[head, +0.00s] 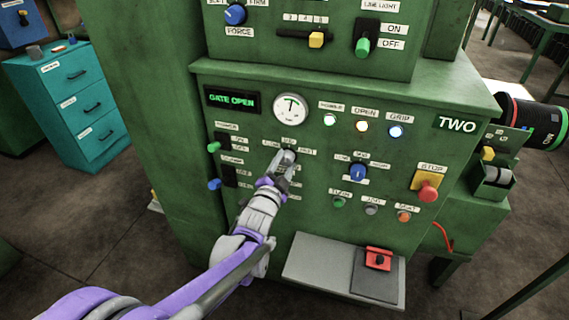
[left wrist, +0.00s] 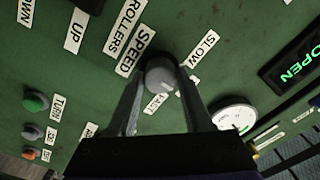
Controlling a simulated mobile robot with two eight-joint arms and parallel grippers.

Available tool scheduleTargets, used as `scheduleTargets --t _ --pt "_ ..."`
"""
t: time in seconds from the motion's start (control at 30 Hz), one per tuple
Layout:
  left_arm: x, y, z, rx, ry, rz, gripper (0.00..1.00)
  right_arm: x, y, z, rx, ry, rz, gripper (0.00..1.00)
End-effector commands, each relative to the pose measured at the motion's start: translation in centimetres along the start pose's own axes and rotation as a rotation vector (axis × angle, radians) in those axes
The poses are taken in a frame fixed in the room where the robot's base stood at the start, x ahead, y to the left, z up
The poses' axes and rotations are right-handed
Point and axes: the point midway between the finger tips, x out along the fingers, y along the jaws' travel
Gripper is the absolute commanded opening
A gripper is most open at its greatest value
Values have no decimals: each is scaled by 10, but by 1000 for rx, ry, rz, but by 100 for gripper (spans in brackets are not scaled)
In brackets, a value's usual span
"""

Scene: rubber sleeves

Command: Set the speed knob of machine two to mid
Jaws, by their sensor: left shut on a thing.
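Machine two (head: 330,225) is a green cabinet marked TWO in the head view. In the left wrist view a round grey speed knob (left wrist: 160,74) sits by a SPEED label (left wrist: 136,53), with SLOW (left wrist: 201,49) and FAST (left wrist: 154,104) labels around it. My left gripper (head: 287,158) has its two fingers closed on the knob's sides; it also shows in the left wrist view (left wrist: 163,84). The fingers hide the knob in the head view. I cannot tell for sure which mark the knob points at. My right gripper is not in view.
A blue knob (head: 357,172) sits to the right of my left gripper, and a dial gauge (head: 291,107) above it. A red stop button (head: 428,192) is farther right. Small coloured buttons (head: 371,209) are below. A grey shelf (head: 320,262) juts out low down.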

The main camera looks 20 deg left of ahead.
Motion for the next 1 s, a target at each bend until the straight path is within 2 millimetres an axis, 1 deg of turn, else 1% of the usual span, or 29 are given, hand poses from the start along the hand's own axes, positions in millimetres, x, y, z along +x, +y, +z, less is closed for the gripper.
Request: scheduleTargets --t 0.07,0.1,0.17,0.2,0.23,0.5,0.63,0.77,0.9,1.0 --pt "0 0 0 -1 0 0 0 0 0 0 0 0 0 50" --pt "0 0 0 -1 0 0 58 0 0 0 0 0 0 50" --pt "0 0 0 -1 0 0 68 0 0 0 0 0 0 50" --pt "0 0 0 -1 0 0 76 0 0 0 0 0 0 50" --pt "0 0 0 -1 0 0 80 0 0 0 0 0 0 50" --pt "0 0 0 -1 0 0 80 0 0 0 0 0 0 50" --pt "-9 0 0 -1 0 0 80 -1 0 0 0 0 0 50" --pt "-30 -1 0 -2 0 0 80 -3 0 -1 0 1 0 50" --pt "-60 -1 -1 0 0 0 80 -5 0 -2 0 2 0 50" --pt "-79 -1 0 -2 0 0 80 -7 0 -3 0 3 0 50"
